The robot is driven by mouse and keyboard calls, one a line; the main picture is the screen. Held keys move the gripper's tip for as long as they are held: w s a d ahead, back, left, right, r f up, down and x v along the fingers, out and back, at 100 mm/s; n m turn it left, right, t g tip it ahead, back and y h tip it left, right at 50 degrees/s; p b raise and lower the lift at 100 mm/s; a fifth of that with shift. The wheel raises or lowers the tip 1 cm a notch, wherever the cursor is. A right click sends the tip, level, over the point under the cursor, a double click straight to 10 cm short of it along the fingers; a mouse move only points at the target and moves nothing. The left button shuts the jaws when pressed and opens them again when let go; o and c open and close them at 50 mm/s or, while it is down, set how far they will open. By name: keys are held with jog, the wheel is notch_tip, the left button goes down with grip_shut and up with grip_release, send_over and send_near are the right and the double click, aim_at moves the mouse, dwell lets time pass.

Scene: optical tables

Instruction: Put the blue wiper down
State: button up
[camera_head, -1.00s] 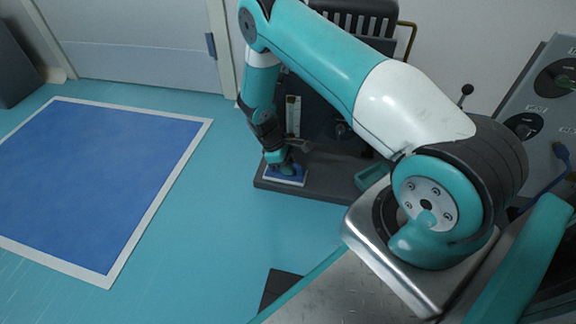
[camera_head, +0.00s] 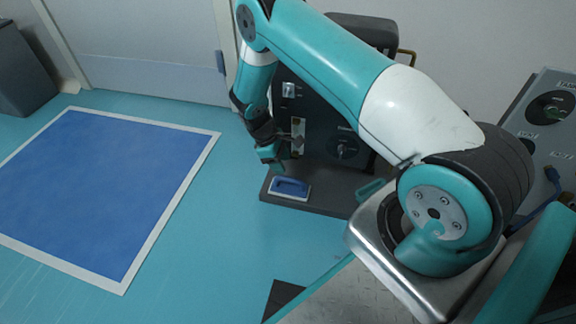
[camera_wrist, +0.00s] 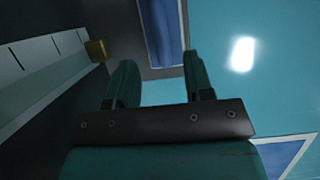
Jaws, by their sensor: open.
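The wiper (camera_wrist: 163,30) shows beyond the fingertips at the top, cut off by the picture edge.
The dark panel (camera_head: 318,125) with knobs stands right behind the ledge. A teal tray-like piece (camera_head: 370,190) lies at the ledge's right end. A blue floor mat (camera_head: 95,185) with a white border lies to the left. Teal floor between is clear.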

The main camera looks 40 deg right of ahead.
jog(key=shift+p+v, duration=0.4)
jog(key=shift+v, duration=0.85)
jog(key=s+a+r+t+y, duration=0.1)
jog(key=a+r, duration=0.4)
jog(key=r, duration=0.6)
jog(key=s+a+r+t+y, duration=0.1)
jog(key=a+r+y, duration=0.1)
jog(key=a+r, duration=0.65)
jog(key=s+a+r+y, duration=0.2)
jog(key=s+a+r, duration=0.1)
jog(key=s+r, duration=0.6)
jog(key=s+a+r+t+y, duration=0.1)
jog(key=s+a+r+y, duration=0.1)
jog(key=s+r, duration=0.8)
jog(key=s+a, duration=0.1)
jog(key=s, duration=0.3)
jog(key=shift+s+m+t, duration=0.3)
jog(key=shift+s, duration=0.05)
jog(key=shift+r, duration=0.1)
